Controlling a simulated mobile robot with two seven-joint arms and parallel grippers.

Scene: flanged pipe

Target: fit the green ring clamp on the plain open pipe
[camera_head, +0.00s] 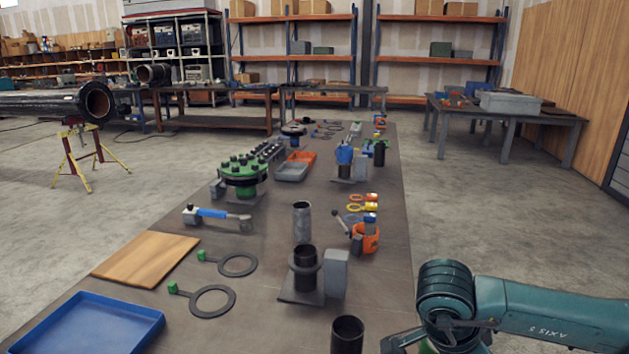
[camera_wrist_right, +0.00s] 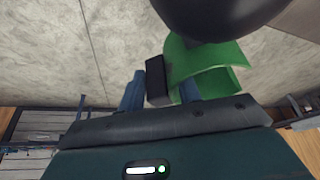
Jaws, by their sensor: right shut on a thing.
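The green ring clamp (camera_wrist_right: 215,70) shows as a curved green band in the right wrist view. A black block (camera_wrist_right: 157,80) at its side sits between the blue fingers of my right gripper (camera_wrist_right: 160,90), which is shut on it. In the head view this gripper is low at the right, mostly cut off, with a bit of green (camera_head: 428,347) visible. A plain black open pipe (camera_head: 347,338) stands upright to its left, cut by the bottom edge. A plain grey upright pipe (camera_head: 302,222) stands farther back. A dark rounded shape fills the wrist view's top; I cannot tell what it is. My left gripper is out of view.
A black flanged pipe (camera_head: 304,268) with a grey block (camera_head: 336,273) stands behind the black open pipe. An orange tool (camera_head: 366,236) is farther back. Flat rings, a wooden board (camera_head: 146,258) and a blue tray (camera_head: 88,325) lie left.

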